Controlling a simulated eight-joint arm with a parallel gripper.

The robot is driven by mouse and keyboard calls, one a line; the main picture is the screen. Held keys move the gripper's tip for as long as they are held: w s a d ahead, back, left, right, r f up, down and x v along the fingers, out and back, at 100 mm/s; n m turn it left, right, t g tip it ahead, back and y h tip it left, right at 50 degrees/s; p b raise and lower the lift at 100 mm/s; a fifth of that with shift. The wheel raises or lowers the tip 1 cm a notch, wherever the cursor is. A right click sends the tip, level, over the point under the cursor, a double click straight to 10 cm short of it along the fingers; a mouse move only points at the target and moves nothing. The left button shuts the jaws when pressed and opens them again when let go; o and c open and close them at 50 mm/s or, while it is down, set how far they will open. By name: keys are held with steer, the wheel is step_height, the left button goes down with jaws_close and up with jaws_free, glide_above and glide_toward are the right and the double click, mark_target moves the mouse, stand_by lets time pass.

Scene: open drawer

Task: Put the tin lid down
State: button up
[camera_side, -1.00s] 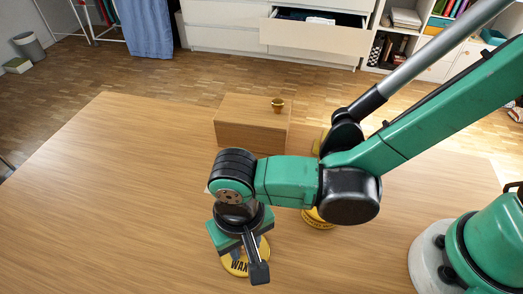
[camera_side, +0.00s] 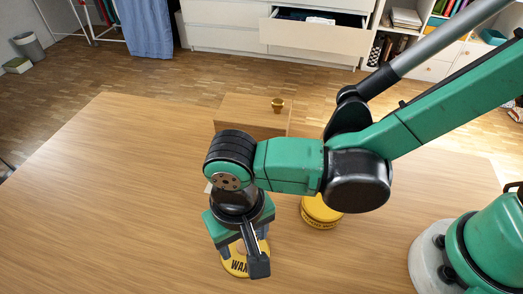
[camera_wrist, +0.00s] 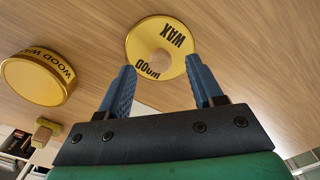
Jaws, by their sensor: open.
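The tin lid (camera_side: 234,266) is a yellow disc with dark lettering that includes "WAX". It lies flat on the table at the front, partly behind my gripper in the side view. In the wrist view the lid (camera_wrist: 148,36) shows whole, with a round tan spot in its middle. My gripper (camera_wrist: 162,66) is open, its two blue fingers apart with nothing gripped between them. It points down over the lid; the exact gap cannot be told. The yellow tin (camera_side: 321,213) stands to the right, partly hidden by my arm; it also shows in the wrist view (camera_wrist: 35,83).
A wooden box (camera_side: 226,118) with a small brass-coloured knob-like piece (camera_side: 277,105) on it is behind my arm. The table's left side (camera_side: 110,200) is clear. An open drawer (camera_side: 315,36) is in the white cabinet beyond the table.

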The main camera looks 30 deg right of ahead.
mark_target(244, 246)
step_height(244, 246, up, 9)
steer(key=w+d+t, duration=0.3)
steer(key=d, duration=0.9)
steer(key=w+d+r+t, duration=0.1)
steer(key=w+d+t, duration=0.2)
steer(key=d, duration=1)
steer(key=shift+d+r+t, duration=0.25)
steer(key=shift+d+t, duration=0.05)
steer(key=shift+t, duration=0.3)
